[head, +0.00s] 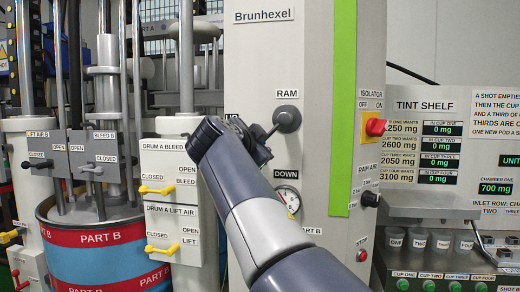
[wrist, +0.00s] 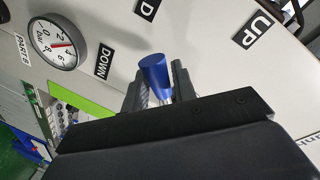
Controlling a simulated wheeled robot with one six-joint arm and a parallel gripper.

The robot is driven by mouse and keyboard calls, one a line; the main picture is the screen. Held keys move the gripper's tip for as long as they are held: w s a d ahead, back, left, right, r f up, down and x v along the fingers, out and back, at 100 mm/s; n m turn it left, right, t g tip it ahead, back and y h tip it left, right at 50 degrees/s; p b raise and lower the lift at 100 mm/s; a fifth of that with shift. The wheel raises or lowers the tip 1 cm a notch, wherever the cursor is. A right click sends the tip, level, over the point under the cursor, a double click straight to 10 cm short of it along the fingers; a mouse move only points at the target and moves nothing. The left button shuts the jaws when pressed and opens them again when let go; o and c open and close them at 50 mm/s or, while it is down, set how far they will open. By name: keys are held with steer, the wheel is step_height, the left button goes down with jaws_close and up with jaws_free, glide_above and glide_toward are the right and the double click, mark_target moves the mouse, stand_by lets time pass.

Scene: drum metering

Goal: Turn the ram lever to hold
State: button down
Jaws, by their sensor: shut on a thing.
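The ram lever's dark round hub (head: 288,118) is on the pale panel under the RAM label (head: 286,95). Its arm runs down and left from the hub towards my gripper (head: 262,143). In the wrist view, the blue lever grip (wrist: 154,76) is between the fingers of my gripper (wrist: 157,88), which is shut on it. The DOWN label (head: 286,174) is below the hub. The wrist view shows the UP label (wrist: 258,30) and a cut-off label ending in D (wrist: 147,8). I cannot tell exactly which label the lever points at.
A round pressure gauge (head: 288,199) is below the DOWN label. A red isolator knob (head: 376,127) is to the right, past a green strip (head: 343,105). Yellow drum A valve handles (head: 158,189) are on the left, close to my arm.

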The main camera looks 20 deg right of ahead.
steer(key=c, duration=1.2)
jaws_free()
steer(key=b+v, duration=0.1)
steer(key=v, duration=0.9)
steer(key=shift+s+a, duration=0.25)
steer(key=shift+a, duration=0.05)
steer(key=shift+d, duration=0.1)
steer(key=p+x, duration=0.1)
steer(key=x, duration=1)
steer(key=shift+s, duration=0.1)
steer(key=shift+a, duration=0.25)
